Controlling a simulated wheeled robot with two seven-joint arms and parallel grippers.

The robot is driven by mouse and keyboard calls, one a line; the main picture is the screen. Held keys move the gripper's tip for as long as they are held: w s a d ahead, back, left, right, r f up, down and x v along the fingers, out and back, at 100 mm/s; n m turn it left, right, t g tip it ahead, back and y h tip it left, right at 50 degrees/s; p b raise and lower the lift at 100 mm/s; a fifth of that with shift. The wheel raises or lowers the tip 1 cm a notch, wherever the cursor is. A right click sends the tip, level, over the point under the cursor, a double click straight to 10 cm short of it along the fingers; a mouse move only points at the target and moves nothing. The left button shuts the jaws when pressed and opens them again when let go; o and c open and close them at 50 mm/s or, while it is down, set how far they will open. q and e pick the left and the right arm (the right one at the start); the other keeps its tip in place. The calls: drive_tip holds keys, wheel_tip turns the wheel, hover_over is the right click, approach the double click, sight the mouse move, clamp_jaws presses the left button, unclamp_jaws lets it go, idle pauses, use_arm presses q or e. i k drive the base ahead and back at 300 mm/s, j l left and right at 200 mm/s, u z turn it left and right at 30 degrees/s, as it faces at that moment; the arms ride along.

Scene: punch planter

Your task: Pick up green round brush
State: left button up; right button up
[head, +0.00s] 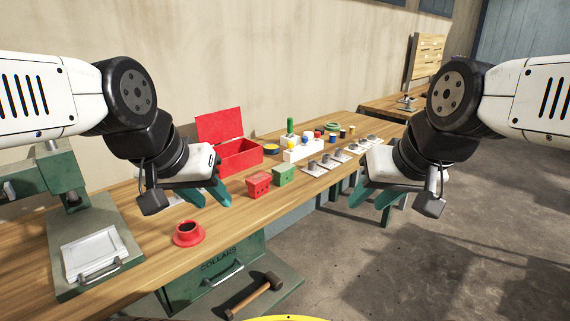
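An upright green cylinder (290,126), which looks like the green round brush, stands at the white holder blocks on the wooden bench; its bristles are too small to make out. A flat green ring (333,126) lies farther back on the bench. My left gripper (213,204) is above the bench, in front of the red box, with its teal fingers apart and nothing between them. My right gripper (367,205) hangs past the bench's front edge, its fingers apart and empty. Both grippers are nearer to me than the green cylinder and clear of it.
An open red box (238,154), a small red box (258,185) and a small green box (284,175) stand near the cylinder. White plates with grey knobs (316,169) line the front edge. A red flanged collar (188,234) and a green press (62,180) are at left.

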sight(290, 134)
drive_tip(key=u, duration=1.1)
drive_tip(key=i+l+u, duration=0.1)
drive_tip(key=l+u, duration=0.7)
drive_tip(key=l, duration=0.25)
drive_tip(key=l+u, duration=0.35)
drive_tip(key=l, duration=0.2)
drive_tip(key=k+l+u, duration=0.1)
drive_tip(key=l+u, duration=0.3)
drive_tip(key=k+l, duration=0.1)
drive_tip(key=l, duration=0.35)
drive_tip(key=k+l, duration=0.1)
drive_tip(key=l, duration=0.3)
drive_tip(key=k+l+u, duration=0.1)
drive_tip(key=l, duration=0.35)
drive_tip(key=k+l, duration=0.1)
drive_tip(key=l, duration=0.3)
drive_tip(key=k+l, duration=0.15)
drive_tip(key=l, duration=0.25)
drive_tip(key=k+l+u, duration=0.1)
drive_tip(key=l, duration=0.35)
